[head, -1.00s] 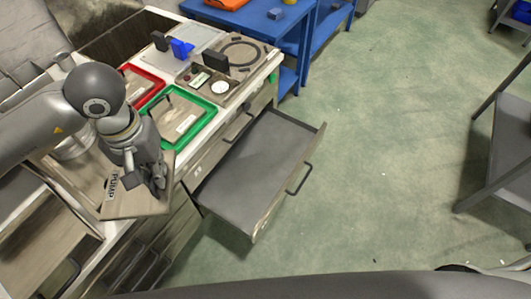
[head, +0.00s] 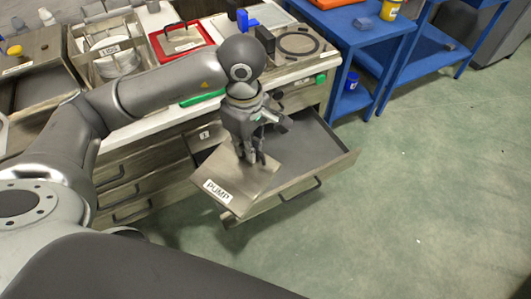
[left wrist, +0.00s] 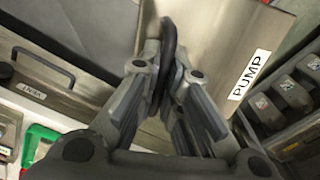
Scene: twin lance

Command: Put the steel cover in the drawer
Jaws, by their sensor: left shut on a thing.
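The steel cover (head: 236,178), a flat square plate labelled PUMP, hangs from my left gripper (head: 250,158). In the left wrist view the gripper (left wrist: 168,75) is shut on the dark handle of the cover (left wrist: 215,40). The open drawer (head: 310,142) has a grey floor, and the part that shows looks empty. In the head view the cover overlaps the left part of the drawer and its front. It looks held above the drawer, though the exact height is unclear. The cover and my gripper hide the drawer's left end. My right gripper is out of view.
The worktop behind holds a red tray (head: 158,48), a bin of discs (head: 115,60) and a burner-like plate (head: 300,45). Closed drawers (head: 140,190) lie left. A blue table (head: 365,35) stands at the back. The floor at right is clear.

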